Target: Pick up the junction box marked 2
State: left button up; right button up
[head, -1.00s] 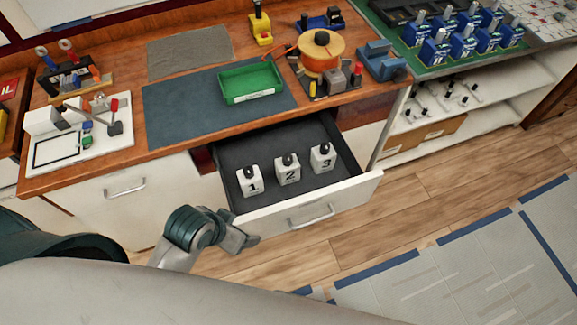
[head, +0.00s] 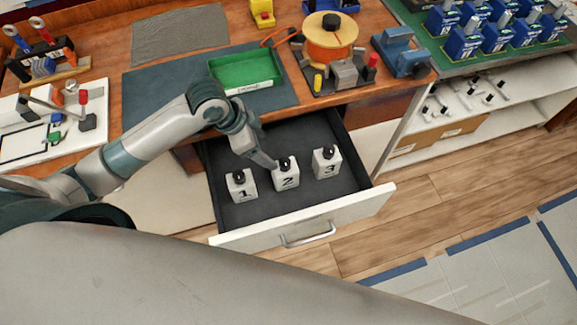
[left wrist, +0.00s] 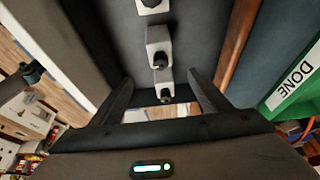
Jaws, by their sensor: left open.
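The junction box marked 2 (head: 286,175) is a white block with a black knob on top. It stands upright in the open drawer, between box 1 (head: 241,187) and box 3 (head: 326,163). My left gripper (head: 266,163) is open and empty, its tips at the upper left of box 2 in the head view; I cannot tell whether they touch it. In the left wrist view the open fingers (left wrist: 163,95) are at the bottom. Three boxes run in a column there, with what looks like box 2 (left wrist: 158,43) in the middle; no numbers show. My right gripper is not in view.
The dark-lined drawer (head: 346,212) has free floor around the boxes. A green tray (head: 246,69) stands on the bench behind it, and its DONE label shows in the left wrist view. A cable spool (head: 330,38) stands right of the tray.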

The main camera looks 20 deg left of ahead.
aim_at(282, 160)
pick_arm(q)
jog(key=p+x, duration=0.1)
jog(key=x, duration=0.5)
jog(key=p+x, duration=0.2)
jog(key=x, duration=0.4)
jog(key=shift+w+a, duration=0.2)
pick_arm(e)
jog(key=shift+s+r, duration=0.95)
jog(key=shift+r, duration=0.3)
pick_arm(q)
jog(key=shift+d+f, duration=0.1)
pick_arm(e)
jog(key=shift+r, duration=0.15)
pick_arm(q)
jog(key=shift+w+d+f+p, duration=0.15)
jog(key=shift+d+f+p, duration=0.25)
jog(key=shift+f+p, duration=0.15)
jog(key=shift+p+x, duration=0.35)
jog(key=shift+x, duration=1.5)
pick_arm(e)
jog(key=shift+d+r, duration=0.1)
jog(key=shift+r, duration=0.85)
